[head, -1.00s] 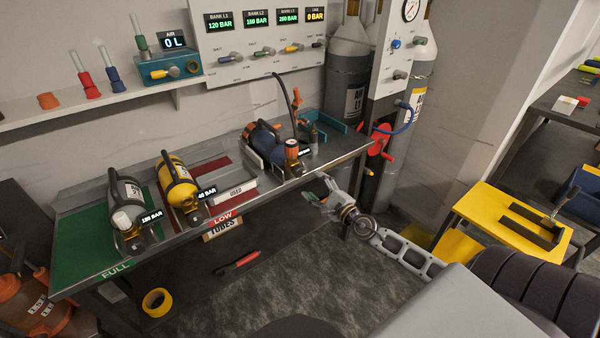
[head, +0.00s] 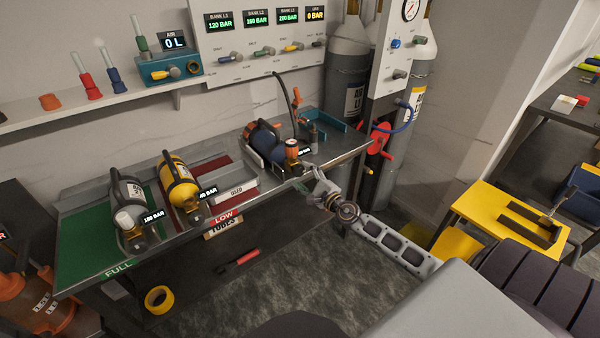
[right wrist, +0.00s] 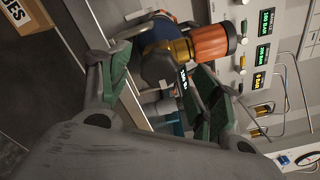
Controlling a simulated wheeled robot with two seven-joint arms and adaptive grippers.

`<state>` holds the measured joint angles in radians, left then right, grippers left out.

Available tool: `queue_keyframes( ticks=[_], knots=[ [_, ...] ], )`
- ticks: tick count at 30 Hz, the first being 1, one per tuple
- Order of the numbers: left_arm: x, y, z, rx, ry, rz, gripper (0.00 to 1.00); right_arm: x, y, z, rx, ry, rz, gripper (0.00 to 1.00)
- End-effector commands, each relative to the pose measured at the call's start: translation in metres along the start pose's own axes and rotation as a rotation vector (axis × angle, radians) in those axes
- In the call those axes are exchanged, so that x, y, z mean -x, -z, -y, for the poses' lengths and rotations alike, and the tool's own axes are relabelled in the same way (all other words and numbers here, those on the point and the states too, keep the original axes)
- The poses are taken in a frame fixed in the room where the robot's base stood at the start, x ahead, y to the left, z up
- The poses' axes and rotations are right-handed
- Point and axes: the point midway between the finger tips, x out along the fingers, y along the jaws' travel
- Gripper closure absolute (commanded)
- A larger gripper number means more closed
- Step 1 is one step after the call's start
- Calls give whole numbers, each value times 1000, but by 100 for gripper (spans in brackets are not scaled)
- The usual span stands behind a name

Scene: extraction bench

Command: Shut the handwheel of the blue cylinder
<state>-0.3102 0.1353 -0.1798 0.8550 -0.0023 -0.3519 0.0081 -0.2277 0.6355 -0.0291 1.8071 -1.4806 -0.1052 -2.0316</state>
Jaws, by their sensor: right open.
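The blue cylinder (head: 263,137) lies in a cradle at the right end of the bench. In the right wrist view the orange handwheel (right wrist: 213,43) shows large, beyond the fingertips, with a brass valve neck beside the blue body (right wrist: 157,62). My right gripper (head: 307,188) is at the bench's front edge, just in front of and below the handwheel. Its green-padded fingers (right wrist: 160,68) are apart and empty, and do not hold the handwheel. My left gripper is not in view.
A grey cylinder (head: 128,205) and a yellow cylinder (head: 178,185) lie further left on the bench. A black hose rises behind the blue cylinder. Tall gas cylinders (head: 347,85) stand behind the bench's right end. A yellow table (head: 480,205) stands at the right.

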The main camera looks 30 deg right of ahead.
Motion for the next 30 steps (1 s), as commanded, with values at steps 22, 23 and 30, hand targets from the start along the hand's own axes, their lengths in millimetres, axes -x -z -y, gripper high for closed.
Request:
queue_keyframes(
  ticks=[22,23,30],
  knots=[
    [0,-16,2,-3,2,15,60,-31,0,0,0,0,0,37],
    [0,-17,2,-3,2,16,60,-31,0,0,0,0,0,37],
    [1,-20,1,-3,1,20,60,-30,0,0,0,0,0,47]
  ],
)
